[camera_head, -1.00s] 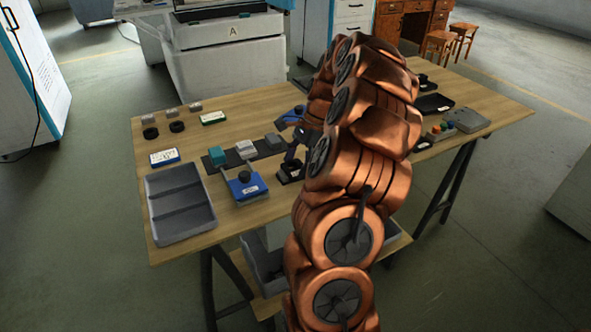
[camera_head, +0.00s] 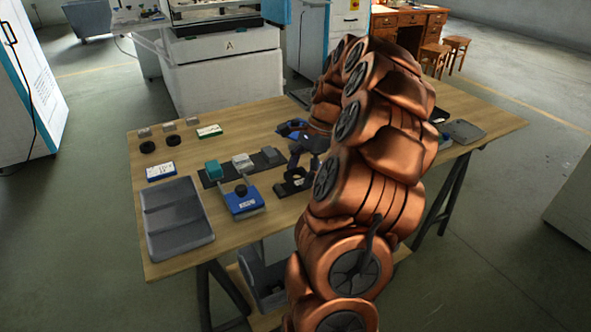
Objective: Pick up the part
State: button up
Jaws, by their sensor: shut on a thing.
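My gripper (camera_head: 297,163) is over the middle of the table, left of my copper-coloured arm, which hides part of that area. Its dark fingers point down and are shut, just above a black square fixture (camera_head: 291,187) on the table. The part between the fingers is too small and dark to make out. A teal block (camera_head: 213,170), a light grey block (camera_head: 241,161) and a dark grey block (camera_head: 270,155) stand in a row on a dark mat (camera_head: 207,182), left of my gripper.
A grey divided tray (camera_head: 178,247) lies at the table's left front. A blue box with a black knob (camera_head: 243,203) stands in front of the mat. Small grey blocks and black rings (camera_head: 147,147) lie at the back left. A grey item (camera_head: 465,132) lies at the right end.

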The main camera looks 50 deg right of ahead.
jog(key=s+a+r, duration=0.1)
jog(key=s+a, duration=0.1)
jog(key=s, duration=1)
jog(key=shift+s+a+b, duration=0.3)
jog(key=shift+a+b, duration=0.05)
jog(key=shift+b, duration=0.05)
jog(key=shift+r, duration=0.1)
